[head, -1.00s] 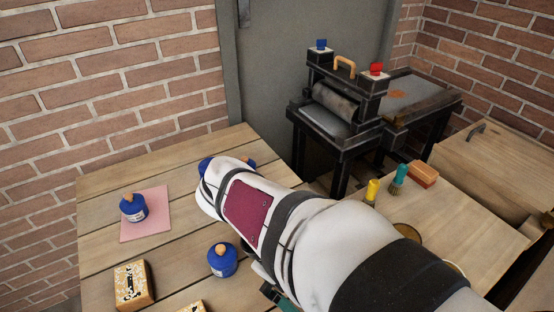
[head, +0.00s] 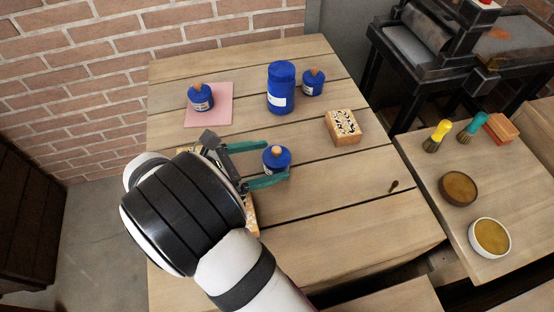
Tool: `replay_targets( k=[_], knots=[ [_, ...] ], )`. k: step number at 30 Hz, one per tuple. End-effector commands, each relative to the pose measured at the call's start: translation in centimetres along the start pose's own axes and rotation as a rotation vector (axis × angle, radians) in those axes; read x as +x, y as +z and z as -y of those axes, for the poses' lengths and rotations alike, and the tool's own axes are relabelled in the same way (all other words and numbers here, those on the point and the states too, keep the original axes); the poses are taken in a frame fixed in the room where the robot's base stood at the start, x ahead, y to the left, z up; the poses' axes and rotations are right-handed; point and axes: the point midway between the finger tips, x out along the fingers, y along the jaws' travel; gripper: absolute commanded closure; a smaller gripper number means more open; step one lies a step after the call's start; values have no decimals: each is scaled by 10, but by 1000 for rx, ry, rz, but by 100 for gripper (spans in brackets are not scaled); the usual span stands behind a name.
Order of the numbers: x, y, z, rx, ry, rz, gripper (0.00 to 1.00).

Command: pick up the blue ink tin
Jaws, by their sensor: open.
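Several blue containers stand on the plank table. A small round one with an orange knob (head: 276,160) stands between the teal fingers of my gripper (head: 277,162), which is open, with one finger on its far side and one on its near side. I cannot tell whether the fingers touch it. A similar one (head: 201,98) stands on a pink mat (head: 222,112), and another (head: 313,84) stands at the back right. A taller blue cylinder with a white label (head: 281,90) stands between those two and shows no knob. Which is the ink tin is not clear.
A patterned block (head: 344,128) lies right of my gripper. Another block (head: 252,216) is mostly hidden by my arm. Two brushes, an orange-brown block (head: 502,128) and two round dishes are on the right-hand table. The plank table's front right (head: 370,228) is mostly clear.

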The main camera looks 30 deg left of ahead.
Motion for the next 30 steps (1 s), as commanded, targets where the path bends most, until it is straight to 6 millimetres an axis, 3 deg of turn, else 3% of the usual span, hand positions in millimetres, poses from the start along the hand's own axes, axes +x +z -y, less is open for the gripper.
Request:
replay_targets(
  k=[4,11,14,28,30],
  knots=[
    [25,-1,2,0,-2,0,0],
    [29,-2,2,0,-1,-1,0],
    [29,-2,2,0,-1,-1,14],
    [29,-1,2,1,-1,-1,99],
    [29,-1,2,1,0,0,100]
  ],
)
